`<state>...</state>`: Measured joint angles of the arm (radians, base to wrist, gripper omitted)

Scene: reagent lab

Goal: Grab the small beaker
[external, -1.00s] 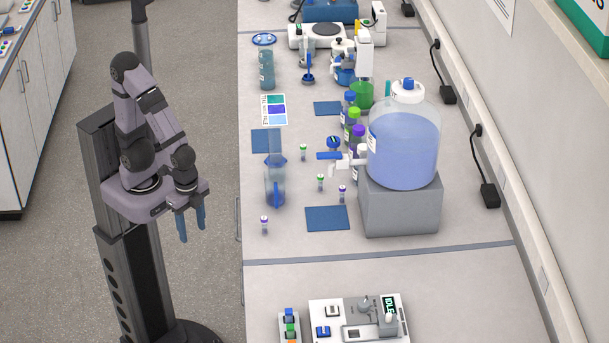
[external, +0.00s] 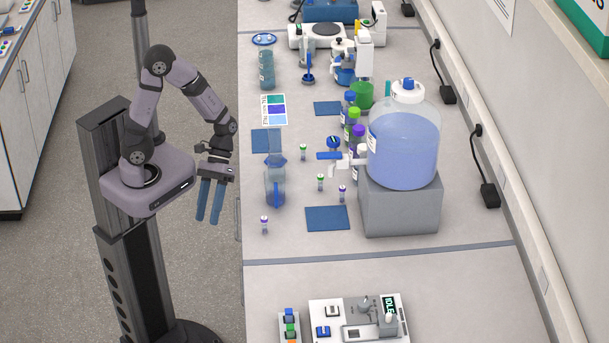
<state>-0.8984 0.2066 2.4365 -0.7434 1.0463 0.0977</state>
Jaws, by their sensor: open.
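My gripper (external: 208,218) hangs at the left of the bench, over the floor, with its two blue fingers pointing down, apart and empty. A clear bluish, beaker-like vessel (external: 266,72) stands upright near the back left of the bench, well behind my gripper. A green vessel (external: 361,95) stands farther right, partly hidden by bottles. I cannot tell for sure which vessel is the small beaker. My gripper touches none of them.
Tall clear blue-tinted glassware (external: 275,187) stands near the bench's left edge, close to my gripper's right. Small capped vials (external: 264,225) stand around it. A large blue-filled carboy (external: 403,150) sits on a grey block (external: 400,210).

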